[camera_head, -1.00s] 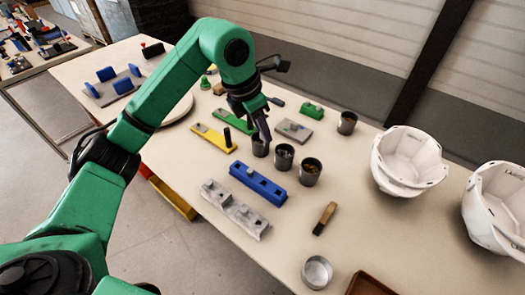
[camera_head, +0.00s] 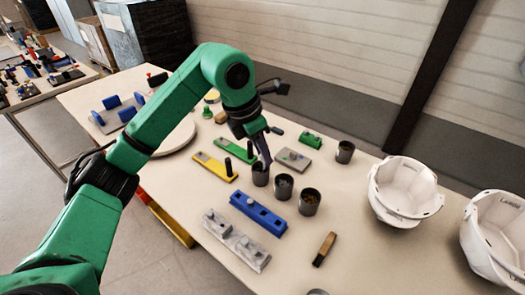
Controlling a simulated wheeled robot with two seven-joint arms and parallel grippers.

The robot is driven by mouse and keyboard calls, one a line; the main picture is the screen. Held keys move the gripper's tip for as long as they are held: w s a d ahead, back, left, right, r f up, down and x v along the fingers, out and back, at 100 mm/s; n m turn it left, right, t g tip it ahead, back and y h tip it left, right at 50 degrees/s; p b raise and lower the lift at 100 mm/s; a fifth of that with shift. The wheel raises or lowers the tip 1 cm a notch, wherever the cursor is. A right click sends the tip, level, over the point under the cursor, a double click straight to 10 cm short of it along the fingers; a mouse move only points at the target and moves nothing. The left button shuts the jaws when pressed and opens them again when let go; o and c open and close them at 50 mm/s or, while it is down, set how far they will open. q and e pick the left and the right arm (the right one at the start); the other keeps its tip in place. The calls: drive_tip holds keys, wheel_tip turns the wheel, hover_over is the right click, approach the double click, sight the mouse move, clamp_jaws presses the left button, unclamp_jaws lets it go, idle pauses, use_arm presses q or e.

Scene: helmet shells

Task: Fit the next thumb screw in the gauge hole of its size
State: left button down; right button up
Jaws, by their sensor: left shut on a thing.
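My left gripper (camera_head: 265,156) points down at the mouth of a dark cup (camera_head: 260,176), the leftmost of a row of three. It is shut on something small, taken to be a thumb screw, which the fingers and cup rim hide. The second cup (camera_head: 283,187) and third cup (camera_head: 309,203) hold small parts too small to make out. A blue block (camera_head: 257,213) with square holes and a grey block (camera_head: 236,240) with raised parts lie in front. I cannot tell which block is the gauge. My right gripper is out of view.
A yellow plate (camera_head: 210,164) and a green plate (camera_head: 232,148), each with a dark peg, lie left of the cups. A grey plate (camera_head: 292,159), a green block (camera_head: 311,140) and another cup (camera_head: 344,152) stand behind. A brush (camera_head: 324,249) and white helmet shells (camera_head: 403,192) are right.

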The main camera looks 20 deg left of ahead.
use_arm(q)
drive_tip(key=b, duration=2.2)
hover_over(224, 225)
wheel_tip(224, 225, down, 18)
drive_tip(key=shift+s+a, duration=0.4)
drive_tip(key=shift+a, duration=0.05)
drive_tip(key=shift+f+b, duration=0.45)
drive_tip(key=shift+f, duration=0.2)
drive_tip(key=shift+f, duration=0.35)
drive_tip(key=shift+f+b, duration=1.5)
drive_tip(key=shift+f, duration=0.2)
